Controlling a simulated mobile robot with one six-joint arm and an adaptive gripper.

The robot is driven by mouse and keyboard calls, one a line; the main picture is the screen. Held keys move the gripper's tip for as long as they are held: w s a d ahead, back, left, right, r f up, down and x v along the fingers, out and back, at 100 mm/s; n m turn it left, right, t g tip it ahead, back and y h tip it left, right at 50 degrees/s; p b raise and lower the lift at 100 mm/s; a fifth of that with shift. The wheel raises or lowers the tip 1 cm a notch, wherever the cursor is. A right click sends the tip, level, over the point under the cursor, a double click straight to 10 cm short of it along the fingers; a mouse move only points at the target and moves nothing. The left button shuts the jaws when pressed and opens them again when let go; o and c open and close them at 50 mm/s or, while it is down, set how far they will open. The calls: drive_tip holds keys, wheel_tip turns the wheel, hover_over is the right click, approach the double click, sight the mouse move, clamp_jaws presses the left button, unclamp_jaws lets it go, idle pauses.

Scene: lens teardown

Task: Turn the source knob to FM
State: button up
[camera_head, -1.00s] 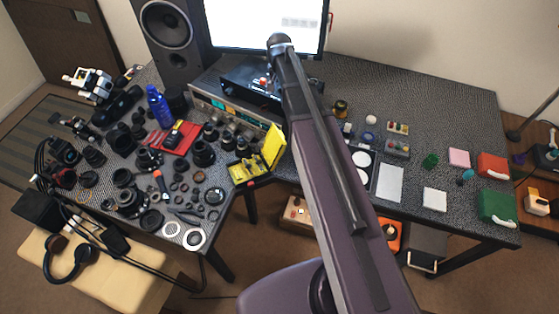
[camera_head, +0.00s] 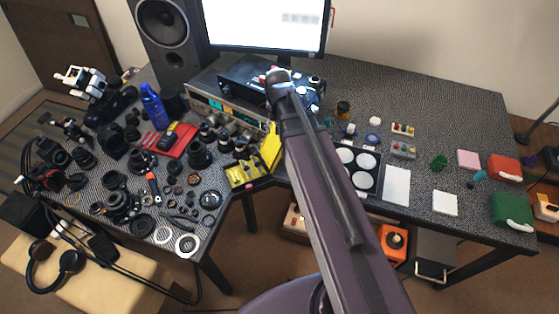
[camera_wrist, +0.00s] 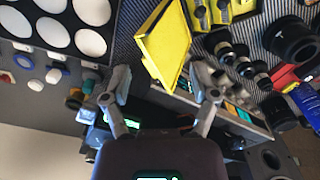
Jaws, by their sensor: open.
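The silver-faced receiver (camera_head: 205,104) with a lit teal display stands under the monitor in the head view. Part of its front is hidden behind small black objects and my arm. In the wrist view its front (camera_wrist: 243,114) shows beside my right finger, upside down and partly covered. I cannot make out which control is the source knob, or read any FM mark. My gripper (camera_wrist: 163,92) is open and empty, its two fingers apart over the receiver area. In the head view my arm hides the gripper.
A yellow open case (camera_head: 245,172) stands just in front of the receiver; its lid (camera_wrist: 163,45) rises close to my fingers. A black device (camera_head: 240,78) sits on the receiver. Many lens parts crowd the left. A tray with white discs (camera_head: 367,160) lies right; the back right tabletop is clearer.

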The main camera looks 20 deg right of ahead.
drive_tip(key=s+a+f+n+b, duration=0.1)
drive_tip(key=s+f+n+b, duration=0.1)
drive_tip(key=s+f+b, duration=0.2)
drive_tip(key=s+f, duration=0.1)
drive_tip(key=s, duration=0.2)
drive_tip(key=shift+a+b, duration=0.3)
drive_tip(key=shift+a, duration=0.05)
